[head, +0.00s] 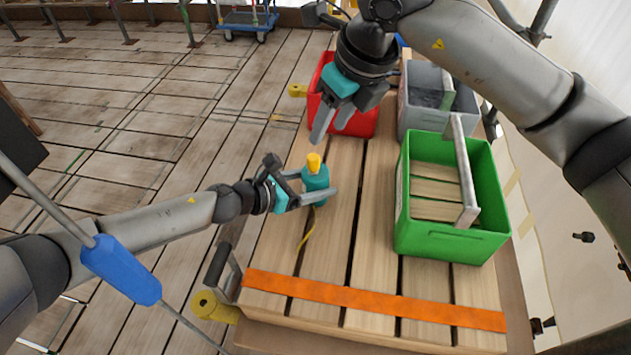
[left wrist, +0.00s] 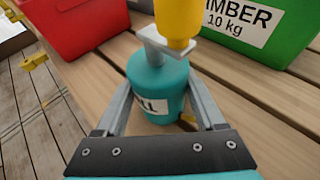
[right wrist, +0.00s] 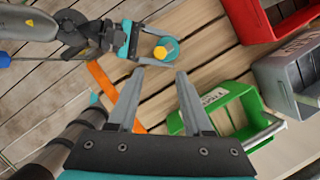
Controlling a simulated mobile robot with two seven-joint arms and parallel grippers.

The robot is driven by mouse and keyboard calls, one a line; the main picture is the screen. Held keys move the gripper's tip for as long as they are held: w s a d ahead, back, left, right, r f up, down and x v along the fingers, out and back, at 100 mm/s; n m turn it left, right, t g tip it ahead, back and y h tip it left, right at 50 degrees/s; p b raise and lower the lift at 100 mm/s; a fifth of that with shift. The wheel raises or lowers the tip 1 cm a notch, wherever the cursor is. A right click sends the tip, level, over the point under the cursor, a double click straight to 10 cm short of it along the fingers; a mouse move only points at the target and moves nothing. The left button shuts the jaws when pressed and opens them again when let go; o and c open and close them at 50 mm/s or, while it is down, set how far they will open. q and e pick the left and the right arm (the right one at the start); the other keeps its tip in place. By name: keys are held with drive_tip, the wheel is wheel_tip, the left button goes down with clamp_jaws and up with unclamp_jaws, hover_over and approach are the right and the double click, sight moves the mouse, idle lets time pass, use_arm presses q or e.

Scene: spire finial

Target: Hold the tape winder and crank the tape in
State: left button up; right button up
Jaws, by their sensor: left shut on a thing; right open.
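The tape winder (head: 316,184) is a teal round body standing upright on the wooden plank top. A grey crank arm (left wrist: 160,42) and a yellow knob (head: 313,162) are on top of it. My left gripper (head: 318,183) is shut around the teal body, one finger on each side, as the left wrist view also shows (left wrist: 162,88). A thin yellow tape (head: 307,236) lies on the planks in front of the winder. My right gripper (head: 330,132) is open and empty, apart from the knob, which shows beyond its fingertips in the right wrist view (right wrist: 160,53).
A green crate (head: 452,245) with a grey handle stands right of the winder. A red crate (head: 362,127) and a grey crate (head: 421,118) stand behind. An orange strap (head: 370,299) crosses the front planks. A blue-sleeved rod (head: 120,270) shows at lower left.

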drive_tip(key=shift+c, duration=0.3)
drive_tip(key=shift+w+a+f, duration=0.1)
drive_tip(key=c, duration=0.3)
drive_tip(key=shift+w+f+n+g+h, duration=0.4)
drive_tip(key=shift+w+f+g+h, duration=0.15)
drive_tip(key=shift+w+g, duration=0.25)
clamp_jaws()
wheel_tip(320, 180, down, 6)
drive_tip(key=w+d+g+h, duration=0.1)
drive_tip(key=w, duration=0.1)
drive_tip(key=shift+w+f+n, duration=0.15)
drive_tip(key=shift+n, duration=0.15)
drive_tip(key=shift+d+f+h, duration=0.1)
drive_tip(key=shift+h, duration=0.15)
idle(0.9)
drive_tip(key=shift+f, duration=1.35)
